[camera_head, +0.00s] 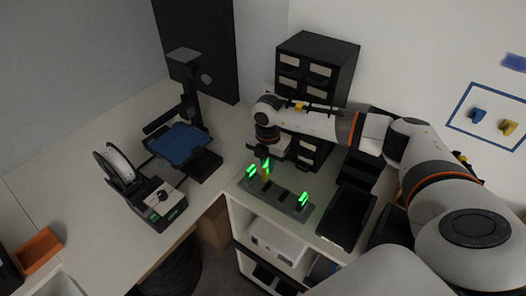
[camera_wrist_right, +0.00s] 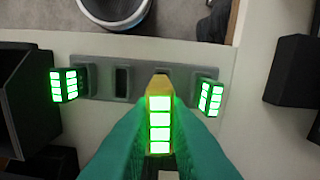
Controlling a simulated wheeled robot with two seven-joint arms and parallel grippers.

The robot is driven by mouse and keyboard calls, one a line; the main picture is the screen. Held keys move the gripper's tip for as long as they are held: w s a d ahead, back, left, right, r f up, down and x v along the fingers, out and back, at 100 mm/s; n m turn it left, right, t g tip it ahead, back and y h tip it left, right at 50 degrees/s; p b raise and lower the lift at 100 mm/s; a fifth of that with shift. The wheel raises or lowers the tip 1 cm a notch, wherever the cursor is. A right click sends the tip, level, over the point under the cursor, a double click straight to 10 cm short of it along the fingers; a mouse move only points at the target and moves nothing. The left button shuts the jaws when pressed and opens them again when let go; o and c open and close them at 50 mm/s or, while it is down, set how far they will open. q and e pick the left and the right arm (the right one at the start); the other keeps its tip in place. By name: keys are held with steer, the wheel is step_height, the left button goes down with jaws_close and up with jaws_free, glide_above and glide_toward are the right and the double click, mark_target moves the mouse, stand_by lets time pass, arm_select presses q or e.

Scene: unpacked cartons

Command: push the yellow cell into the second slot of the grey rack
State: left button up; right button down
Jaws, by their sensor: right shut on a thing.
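The grey rack (camera_head: 271,199) lies on the white worktop; it also shows in the wrist view (camera_wrist_right: 104,82). Cells with lit green bars stand at its two ends, one at the left (camera_wrist_right: 63,85) and one at the right (camera_wrist_right: 210,97) in the wrist view. One dark slot (camera_wrist_right: 122,80) between them is empty. My right gripper (camera_head: 266,164) is shut on the yellow cell (camera_wrist_right: 159,122), which shows lit green bars between the teal fingers. The cell is over or at the rack's middle and hides part of it. I cannot tell whether its end is inside a slot. My left gripper is not in view.
A black tray (camera_head: 346,217) lies right of the rack. A dark drawer cabinet (camera_head: 316,65) stands behind my right arm. Left are a blue-topped stand (camera_head: 183,143) and a device with a reel (camera_head: 158,199). An orange bin (camera_head: 39,250) sits far left.

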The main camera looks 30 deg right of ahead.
mark_target(267, 177)
steer(key=shift+w+d+r+m, duration=0.15)
steer(key=shift+w+m, duration=0.1)
steer(key=shift+m, duration=0.35)
steer(key=shift+s+f+b, duration=0.15)
steer(key=shift+f+b, duration=0.4)
steer(key=shift+f, duration=0.1)
steer(key=shift+f+b, duration=1.4)
steer(key=shift+f, duration=0.7)
steer(key=shift+f+b, duration=0.75)
steer(key=shift+f, duration=0.15)
steer(key=c, duration=1.3)
jaws_free()
steer(key=shift+c, duration=0.2)
